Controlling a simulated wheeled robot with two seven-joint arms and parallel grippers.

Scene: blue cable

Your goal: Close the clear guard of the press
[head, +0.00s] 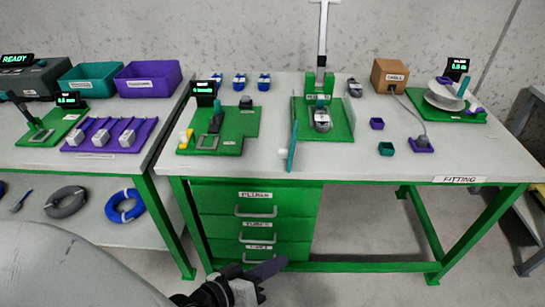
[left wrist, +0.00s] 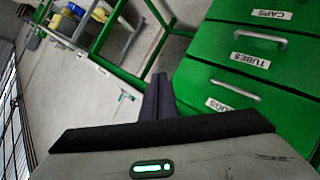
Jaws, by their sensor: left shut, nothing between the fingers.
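The press (head: 320,82) stands on a green base at the middle of the fitting table, with a tall lever and a grey-and-white piece (head: 321,120) on its bed. A thin bluish-teal panel, seemingly the guard (head: 292,145), stands nearly edge-on at the left side of the base, swung out toward the table's front edge. My left gripper (head: 272,267) is shut and empty, low in front of the drawers and well apart from the guard. Its dark fingers (left wrist: 158,96) also show in the left wrist view, where the press is out of sight. My right gripper is not in view.
A green drawer unit (head: 255,222) hangs under the fitting table (head: 400,172), close to my left gripper. A green fixture (head: 232,125) stands left of the press.

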